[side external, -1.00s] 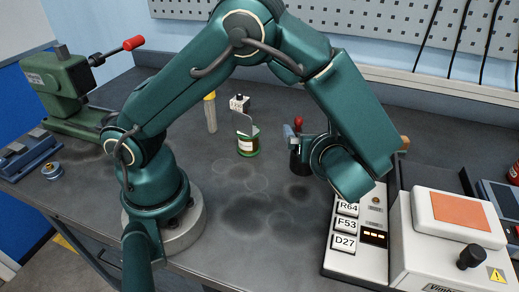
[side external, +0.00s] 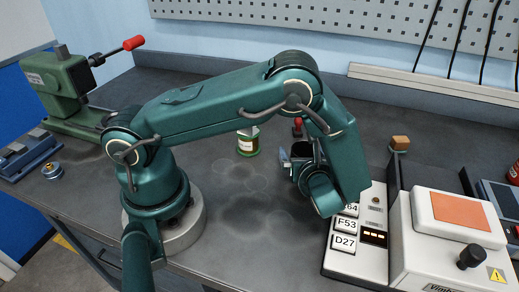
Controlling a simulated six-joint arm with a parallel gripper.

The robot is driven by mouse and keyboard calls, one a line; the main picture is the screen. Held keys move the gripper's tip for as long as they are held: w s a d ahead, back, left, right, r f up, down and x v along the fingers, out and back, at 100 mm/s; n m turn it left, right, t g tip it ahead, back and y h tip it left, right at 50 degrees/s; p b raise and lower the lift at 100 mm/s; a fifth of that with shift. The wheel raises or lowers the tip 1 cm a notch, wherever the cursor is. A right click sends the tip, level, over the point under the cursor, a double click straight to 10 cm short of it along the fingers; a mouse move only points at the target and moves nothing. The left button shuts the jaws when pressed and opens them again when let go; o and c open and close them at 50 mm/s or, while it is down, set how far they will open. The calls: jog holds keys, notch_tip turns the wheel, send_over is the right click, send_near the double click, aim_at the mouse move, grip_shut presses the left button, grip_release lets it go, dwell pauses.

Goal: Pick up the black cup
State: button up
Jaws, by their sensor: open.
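The black cup (side external: 304,149) stands on the dark bench right of the middle. Its upper part shows, and my wrist hides its lower part. My gripper (side external: 289,164) is open and low beside the cup. One pale finger shows just left of the cup. The other finger is hidden, so I cannot tell whether the jaws lie around the cup or only beside it.
The label panel (side external: 345,243) and a white machine (side external: 440,235) crowd the right. The bench's middle front is clear.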

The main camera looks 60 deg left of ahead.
jog(key=shift+a, duration=0.15)
jog(key=c, duration=1.3)
jog(key=shift+w, duration=0.1)
